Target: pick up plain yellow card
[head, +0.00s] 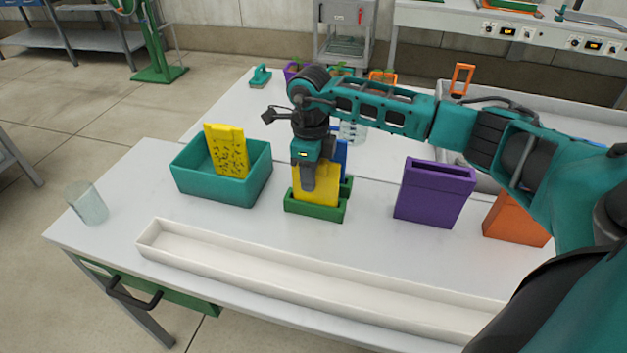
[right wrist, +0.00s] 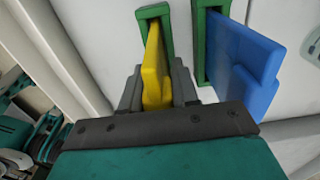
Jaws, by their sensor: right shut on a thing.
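The plain yellow card (head: 318,188) stands upright in the front slot of a green holder (head: 316,210). My right gripper (head: 307,180) is above it with its fingers down, shut on the card's upper part. In the right wrist view, the yellow card (right wrist: 153,70) is between the two fingers of my right gripper (right wrist: 157,92), and its lower end is still inside the green slot. A blue card (right wrist: 240,60) stands in the slot beside it. A second yellow card (head: 227,150), with dark speckles, leans in a teal bin (head: 190,185). My left gripper is not visible.
A long white tray (head: 300,282) lies along the front of the table. A clear cup (head: 87,203) stands at the left. A purple holder (head: 434,192) and an orange one (head: 515,220) stand to the right. Bare table lies between the green and purple holders.

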